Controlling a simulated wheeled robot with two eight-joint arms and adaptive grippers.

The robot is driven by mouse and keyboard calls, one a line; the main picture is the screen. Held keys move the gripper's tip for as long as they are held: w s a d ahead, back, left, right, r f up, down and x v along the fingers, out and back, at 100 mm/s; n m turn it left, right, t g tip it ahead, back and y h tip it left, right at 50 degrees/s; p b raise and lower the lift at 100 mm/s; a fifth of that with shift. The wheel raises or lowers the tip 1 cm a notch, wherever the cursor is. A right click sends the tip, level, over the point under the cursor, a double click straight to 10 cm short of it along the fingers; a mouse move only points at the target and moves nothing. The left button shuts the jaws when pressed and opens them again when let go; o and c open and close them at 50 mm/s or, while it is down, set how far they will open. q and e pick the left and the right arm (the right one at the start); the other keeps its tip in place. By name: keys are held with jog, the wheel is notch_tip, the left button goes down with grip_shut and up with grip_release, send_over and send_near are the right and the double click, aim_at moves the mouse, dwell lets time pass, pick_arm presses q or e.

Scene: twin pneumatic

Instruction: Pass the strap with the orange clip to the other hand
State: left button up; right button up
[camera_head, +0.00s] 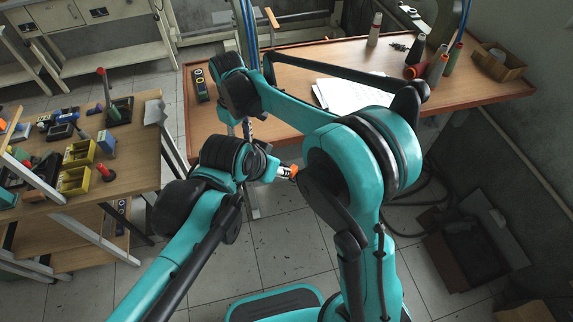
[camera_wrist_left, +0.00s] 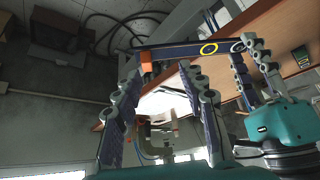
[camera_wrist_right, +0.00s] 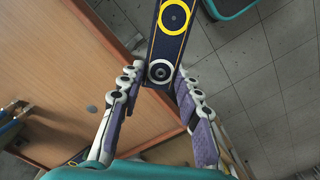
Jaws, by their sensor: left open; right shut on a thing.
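The strap (camera_wrist_left: 180,50) is dark blue, with a yellow ring and a white ring, and has an orange clip (camera_wrist_left: 145,59) at one end. My right gripper (camera_wrist_right: 158,78) is shut on its ringed end; it also shows in the left wrist view (camera_wrist_left: 247,50). My left gripper (camera_wrist_left: 159,74) is open. The clip end lies at its fingertips, nearer the left finger in that view; I cannot tell whether they touch. In the head view, a small orange patch (camera_head: 287,171) shows beside the left wrist. My arms hide most of the strap there.
A brown table (camera_head: 290,60) with white papers (camera_head: 350,93) and spools (camera_head: 436,68) stands behind my arms. A workbench (camera_head: 140,145) with several yellow bins and small parts stands at the left. A box (camera_head: 465,255) lies on the floor at the right.

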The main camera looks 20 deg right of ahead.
aim_at(295, 170)
pick_arm(q)
jog(key=shift+m, duration=0.4)
jog(key=d+f, duration=0.1)
jog(key=d, duration=0.1)
jog(key=w+d+f, duration=0.1)
jog(key=f, duration=0.1)
jog(key=d+f, duration=0.2)
jog(key=shift+w+d, duration=0.3)
jog(key=shift+w, duration=0.05)
jog(key=shift+x, duration=0.8)
jog(key=shift+s, duration=0.1)
jog(key=shift+c, duration=0.4)
grip_shut()
pick_arm(e)
jog(key=o, duration=1.2)
jog(key=shift+r, duration=0.1)
